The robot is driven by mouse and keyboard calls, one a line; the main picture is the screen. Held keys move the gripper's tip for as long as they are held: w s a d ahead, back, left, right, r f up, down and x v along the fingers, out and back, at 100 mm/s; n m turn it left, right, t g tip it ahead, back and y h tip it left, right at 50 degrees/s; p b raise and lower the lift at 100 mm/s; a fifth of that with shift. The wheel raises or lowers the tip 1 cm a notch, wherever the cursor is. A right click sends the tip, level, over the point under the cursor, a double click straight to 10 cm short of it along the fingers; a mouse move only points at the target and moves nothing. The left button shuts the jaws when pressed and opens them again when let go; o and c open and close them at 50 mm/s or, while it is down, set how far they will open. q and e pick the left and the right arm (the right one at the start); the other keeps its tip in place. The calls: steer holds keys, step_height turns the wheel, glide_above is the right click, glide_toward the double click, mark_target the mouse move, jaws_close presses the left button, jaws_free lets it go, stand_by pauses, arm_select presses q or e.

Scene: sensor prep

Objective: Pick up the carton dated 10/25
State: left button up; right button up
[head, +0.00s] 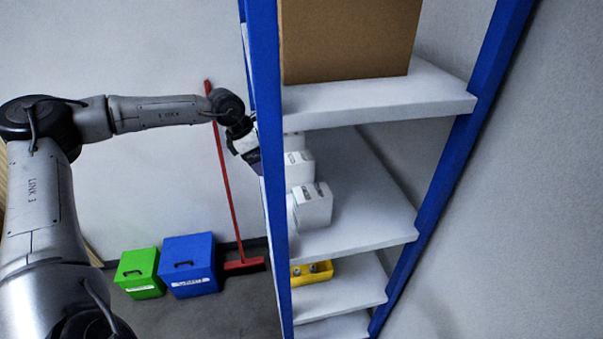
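Several small white cartons stand on the middle shelf board. The nearest carton (313,207) shows a dark label on its top. Another carton (299,170) stands behind it, and a further one (294,142) is partly covered. The print is too small to read, so I cannot tell which carton is dated 10/25. My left arm reaches in from the left. My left gripper (256,158) is at the shelf's left side, partly hidden behind the blue post, near the cartons' height. Its fingertips are hidden. My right gripper is not in view.
The shelf has blue posts (269,130) and white boards (375,232). A big cardboard box (348,40) sits on the board above. A yellow bin (311,273) is below. Green (138,272) and blue (189,264) boxes and a red broom (223,175) stand left. The middle board's right part is clear.

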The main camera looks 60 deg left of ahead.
mark_target(296, 158)
arm_select(q)
steer(key=shift+w+d+p, duration=0.25)
steer(key=shift+w+p, duration=0.15)
steer(key=shift+w, duration=0.5)
steer(key=shift+w+d+p, duration=0.2)
steer(key=shift+w+p, duration=0.25)
steer(key=shift+w, duration=0.4)
steer(key=shift+w+d+p, duration=0.25)
steer(key=shift+w+p, duration=0.15)
steer(key=shift+w, duration=0.5)
steer(key=shift+w, duration=0.1)
steer(key=shift+w+d, duration=0.15)
steer(key=shift+w, duration=0.05)
steer(key=shift+w+d+r+p, duration=0.1)
steer(key=shift+w+d+p, duration=0.1)
steer(key=shift+w+p, duration=0.4)
steer(key=shift+w+d+p, duration=0.15)
steer(key=shift+w+p, duration=0.2)
steer(key=shift+w, duration=0.3)
steer(key=shift+x, duration=0.95)
steer(key=shift+w+f, duration=0.35)
steer(key=shift+f, duration=0.3)
steer(key=shift+c, duration=0.3)
